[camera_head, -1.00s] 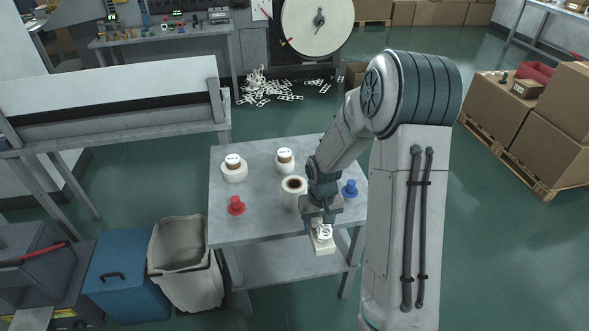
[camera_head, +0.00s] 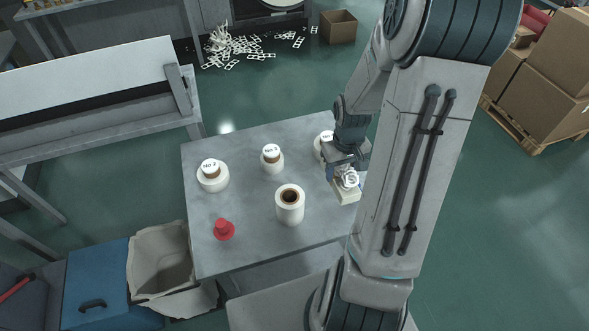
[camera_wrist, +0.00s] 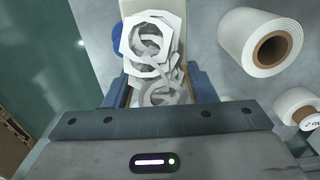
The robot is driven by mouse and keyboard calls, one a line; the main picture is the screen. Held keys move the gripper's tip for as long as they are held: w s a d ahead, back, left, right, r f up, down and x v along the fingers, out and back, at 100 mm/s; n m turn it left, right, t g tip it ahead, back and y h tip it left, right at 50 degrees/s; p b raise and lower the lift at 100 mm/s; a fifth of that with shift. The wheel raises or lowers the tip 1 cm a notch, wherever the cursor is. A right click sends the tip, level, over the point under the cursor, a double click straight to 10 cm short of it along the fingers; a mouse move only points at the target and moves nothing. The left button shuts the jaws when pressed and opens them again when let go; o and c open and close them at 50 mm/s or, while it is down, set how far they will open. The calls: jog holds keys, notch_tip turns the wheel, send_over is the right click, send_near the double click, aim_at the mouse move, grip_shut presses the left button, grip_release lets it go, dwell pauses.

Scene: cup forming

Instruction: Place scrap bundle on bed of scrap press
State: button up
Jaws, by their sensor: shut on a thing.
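The scrap bundle (camera_head: 348,179), a tangle of white punched strips, is in my gripper (camera_head: 346,170) at the right side of the grey table. In the wrist view the bundle (camera_wrist: 158,45) sits between the two blue fingers of my gripper (camera_wrist: 160,82), which are shut on it. A cream block (camera_head: 347,196) shows just below or beside the bundle; I cannot tell whether they are joined. I cannot make out the scrap press for sure; a dark machine with a red handle (camera_head: 14,289) is cut off at the lower left.
The grey table (camera_head: 255,250) carries white rolls, including an uncapped one (camera_head: 289,206), and a red knob-shaped piece (camera_head: 223,230). Loose scrap (camera_head: 230,45) lies on the floor behind.

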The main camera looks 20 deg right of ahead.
jog(key=w+a+f, duration=0.1)
jog(key=w, duration=0.1)
jog(key=w+a+f, duration=0.2)
jog(key=w, duration=0.1)
jog(key=w+a+f, duration=0.2)
jog(key=shift+w+a+f, duration=0.15)
jog(key=shift+w+f, duration=0.1)
jog(key=shift+w, duration=0.05)
jog(key=shift+f, duration=2.05)
jog(key=shift+f, duration=0.15)
jog(key=o, duration=1.1)
